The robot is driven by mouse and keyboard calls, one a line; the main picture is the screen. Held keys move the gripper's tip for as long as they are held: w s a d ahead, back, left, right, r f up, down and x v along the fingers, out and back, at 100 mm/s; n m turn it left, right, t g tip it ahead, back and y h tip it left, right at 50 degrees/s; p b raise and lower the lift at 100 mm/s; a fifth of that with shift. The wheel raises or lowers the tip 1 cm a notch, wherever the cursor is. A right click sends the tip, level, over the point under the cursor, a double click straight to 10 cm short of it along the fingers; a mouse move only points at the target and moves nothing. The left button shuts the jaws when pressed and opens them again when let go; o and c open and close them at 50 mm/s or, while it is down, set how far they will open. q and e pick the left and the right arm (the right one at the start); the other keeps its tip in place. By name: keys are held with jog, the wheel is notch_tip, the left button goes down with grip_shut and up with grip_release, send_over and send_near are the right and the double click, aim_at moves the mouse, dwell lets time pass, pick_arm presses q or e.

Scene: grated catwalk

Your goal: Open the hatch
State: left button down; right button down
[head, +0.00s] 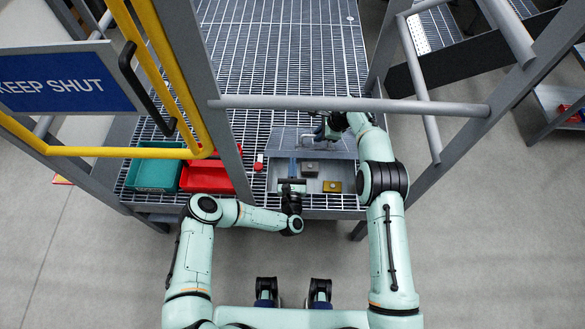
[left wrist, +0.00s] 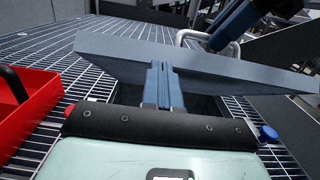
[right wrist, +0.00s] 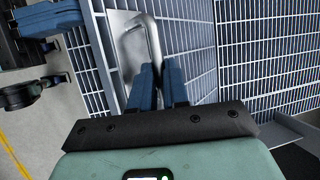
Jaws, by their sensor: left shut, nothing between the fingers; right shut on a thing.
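The hatch lid (head: 345,146) is a grey plate set in the grating, raised and tilted over an open recess (head: 312,199). It also shows in the left wrist view (left wrist: 115,47) as a slanted plate. Its bent metal handle (right wrist: 152,40) is between the fingers of my right gripper (right wrist: 160,88), which is shut on it; the gripper shows at the lid in the head view (head: 326,132). My left gripper (left wrist: 163,82) is shut and empty, its fingers at the lid's near edge; I cannot tell whether they touch it. In the head view it is over the recess (head: 293,168).
A grey block (head: 310,168) and a yellowish block (head: 332,186) lie in the recess. A red bin (head: 208,178) and a teal bin (head: 155,175) stand left. A small red-and-white item (head: 259,162) is beside the recess. A grey rail (head: 350,103) crosses above.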

pick_arm(q)
jog(key=shift+w+r, duration=0.35)
jog(key=shift+r, duration=0.2)
pick_arm(e)
jog(key=shift+s+d+f, duration=0.1)
jog(key=shift+d+f, duration=0.2)
jog(key=shift+f, duration=0.2)
jog(key=c, duration=1.1)
grip_release()
pick_arm(q)
jog(key=shift+w, duration=0.1)
pick_arm(e)
jog(key=shift+a, duration=0.1)
jog(key=shift+r, duration=0.15)
